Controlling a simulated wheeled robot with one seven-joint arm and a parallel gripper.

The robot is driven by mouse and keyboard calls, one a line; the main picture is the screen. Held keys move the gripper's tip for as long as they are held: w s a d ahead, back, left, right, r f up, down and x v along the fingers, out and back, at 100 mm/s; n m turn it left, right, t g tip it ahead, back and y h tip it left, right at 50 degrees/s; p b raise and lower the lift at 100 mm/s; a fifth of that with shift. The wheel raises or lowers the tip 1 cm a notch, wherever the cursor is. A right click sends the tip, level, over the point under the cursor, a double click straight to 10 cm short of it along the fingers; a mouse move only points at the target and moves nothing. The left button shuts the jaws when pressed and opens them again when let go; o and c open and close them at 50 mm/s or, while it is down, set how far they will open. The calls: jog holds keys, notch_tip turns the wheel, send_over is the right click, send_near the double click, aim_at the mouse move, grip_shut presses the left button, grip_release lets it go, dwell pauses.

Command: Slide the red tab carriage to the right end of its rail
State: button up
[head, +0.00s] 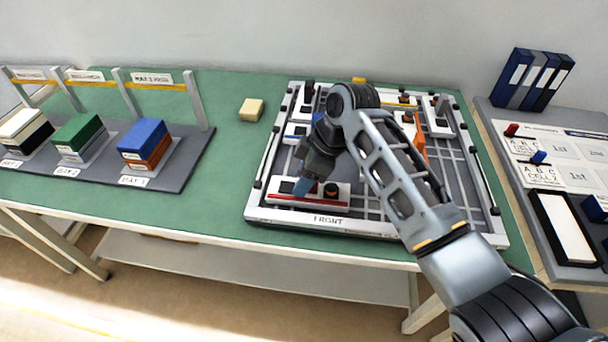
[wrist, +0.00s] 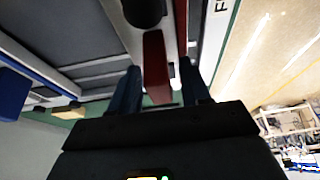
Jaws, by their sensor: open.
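The red tab (wrist: 155,65) shows in the wrist view as an upright red strip between my two fingers. My gripper (wrist: 159,84) is open, with one finger on each side of it; I cannot tell whether either finger touches it. In the head view my gripper (head: 303,187) points down at the front left of the framed board. A red strip (head: 290,200) shows there on a white block, partly hidden by the fingertips. A black knob (head: 331,189) stands right of the fingertips. How the carriage sits on its rail is hidden.
The white-framed board (head: 270,217), marked FRONT, lies on the green table (head: 200,215). An orange part (head: 420,138) stands behind my arm. A yellow block (head: 251,110) lies left of the board. Colored blocks on a grey tray (head: 190,165) stand farther left.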

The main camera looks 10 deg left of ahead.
jog(key=shift+c, duration=0.3)
grip_shut()
dwell(0.4)
